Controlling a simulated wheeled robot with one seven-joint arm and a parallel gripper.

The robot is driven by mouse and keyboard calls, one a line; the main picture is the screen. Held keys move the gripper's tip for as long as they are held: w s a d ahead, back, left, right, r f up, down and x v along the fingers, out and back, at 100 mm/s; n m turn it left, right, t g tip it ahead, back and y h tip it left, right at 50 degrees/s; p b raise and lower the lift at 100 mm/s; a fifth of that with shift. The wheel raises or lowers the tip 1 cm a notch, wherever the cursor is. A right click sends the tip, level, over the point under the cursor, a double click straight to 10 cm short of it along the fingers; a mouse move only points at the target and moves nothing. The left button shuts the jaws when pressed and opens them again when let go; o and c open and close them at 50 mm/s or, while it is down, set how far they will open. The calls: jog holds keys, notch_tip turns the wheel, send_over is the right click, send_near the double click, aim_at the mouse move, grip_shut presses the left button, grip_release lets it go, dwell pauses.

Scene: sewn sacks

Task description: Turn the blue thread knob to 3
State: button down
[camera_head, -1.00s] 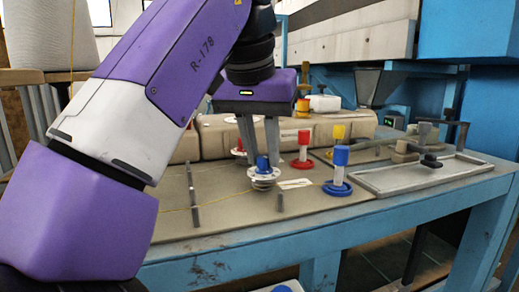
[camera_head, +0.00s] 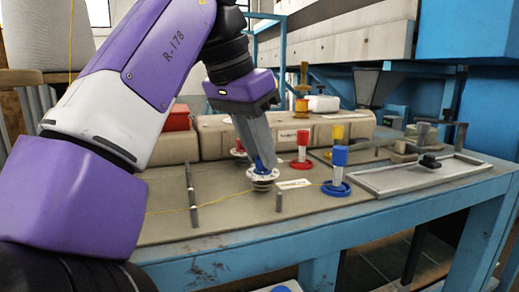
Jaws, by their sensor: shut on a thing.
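The blue thread knob (camera_head: 260,164) stands on a pale round dial (camera_head: 263,175) on the table plate. My gripper (camera_head: 259,160) reaches down over it with its fingers shut on the knob, and the wrist is tilted and turned. The fingers hide part of the knob. The numbers on the dial are too small to read, so its setting cannot be told. A yellow thread (camera_head: 215,201) runs across the plate near the dial.
A blue-topped peg (camera_head: 340,157) on a blue base stands right of the dial. Red (camera_head: 303,139) and yellow (camera_head: 338,131) posts stand behind. A framed tray (camera_head: 420,173) lies at the right. Beige housings (camera_head: 300,135) line the back.

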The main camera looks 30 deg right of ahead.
jog(key=c, duration=1.2)
grip_release()
jog(key=shift+c, duration=0.2)
jog(key=v, duration=0.7)
jog(key=shift+r, duration=0.4)
jog(key=shift+a, duration=0.15)
